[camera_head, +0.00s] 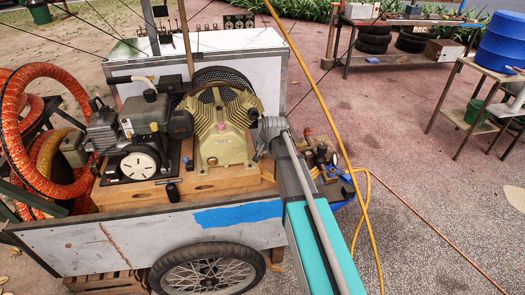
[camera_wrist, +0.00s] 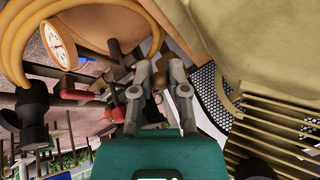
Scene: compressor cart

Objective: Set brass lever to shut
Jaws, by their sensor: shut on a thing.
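My gripper (camera_wrist: 160,82) reaches in among the valves and fittings of the compressor cart in the wrist view. In the head view my gripper (camera_head: 270,128) is at the right side of the tan compressor block (camera_head: 222,125). The lever cannot be made out there.
Red handles (camera_wrist: 76,94) and a dial gauge (camera_wrist: 58,45) crowd the left of the gripper in the wrist view. A yellow hose (camera_head: 362,215) trails beside the cart (camera_head: 110,245). Orange ducting (camera_head: 65,190) lies at left. Open paving (camera_head: 440,190) is at right.

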